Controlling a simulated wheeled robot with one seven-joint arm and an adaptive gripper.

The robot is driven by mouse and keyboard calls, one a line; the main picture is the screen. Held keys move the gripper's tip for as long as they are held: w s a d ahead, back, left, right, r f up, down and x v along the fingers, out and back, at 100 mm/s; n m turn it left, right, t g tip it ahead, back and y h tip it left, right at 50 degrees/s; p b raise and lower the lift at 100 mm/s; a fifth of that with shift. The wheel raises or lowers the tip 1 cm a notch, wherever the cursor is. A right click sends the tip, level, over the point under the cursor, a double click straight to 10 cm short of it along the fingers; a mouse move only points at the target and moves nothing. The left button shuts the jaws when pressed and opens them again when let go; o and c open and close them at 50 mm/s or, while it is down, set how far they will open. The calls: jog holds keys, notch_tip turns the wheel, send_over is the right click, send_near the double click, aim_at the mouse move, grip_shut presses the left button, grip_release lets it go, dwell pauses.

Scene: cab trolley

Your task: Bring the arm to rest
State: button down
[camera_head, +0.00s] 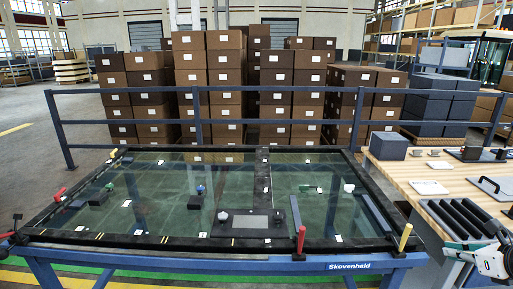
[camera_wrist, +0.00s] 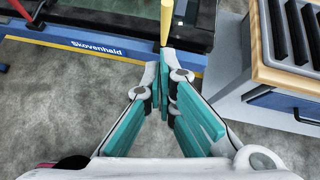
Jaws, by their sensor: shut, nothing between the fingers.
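My gripper (camera_wrist: 165,85) is in the middle of the wrist view, with its teal and grey fingers together at the tips and nothing between them. It hangs over bare grey floor, between the blue trolley frame marked Skovenhald (camera_wrist: 95,45) and the wooden workbench (camera_wrist: 260,75). In the head view, part of my white arm (camera_head: 490,262) shows at the lower right, in front of the bench; the fingers are not visible there.
The glass-topped trolley frame (camera_head: 350,266) fills the middle, with red and yellow handles (camera_head: 405,237) along its edge. The workbench (camera_head: 405,172) at the right carries a grey box (camera_head: 388,146) and a dark slotted rack (camera_head: 462,218). A blue railing (camera_head: 270,89) and stacked cartons stand behind.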

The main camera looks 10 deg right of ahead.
jog(key=w+a+r+n+g+y, duration=0.1)
jog(key=w+a+r+n+y, duration=0.1)
jog(key=a+r+n, duration=0.45)
jog(key=w+a+r+n+g+y, duration=0.15)
jog(key=a+n, duration=0.25)
jog(key=a, duration=0.6)
jog(key=w+a+r+n+g+y, duration=0.15)
jog(key=a+r+n, duration=0.3)
jog(key=a, duration=0.45)
jog(key=s+a+r+n+g+h, duration=0.1)
jog(key=s+a+r+n+h, duration=0.1)
jog(key=s+a+n, duration=0.5)
jog(key=s+a+r+n+g+h, duration=0.1)
jog(key=s+a+n, duration=0.5)
jog(key=n, duration=0.8)
notch_tip(320, 180, up, 2)
jog(key=shift+s+a+r+h, duration=0.25)
jog(key=shift+s+a+h, duration=0.15)
jog(key=shift+s+h, duration=0.65)
jog(key=shift+s+y, duration=0.2)
jog(key=shift+y, duration=0.05)
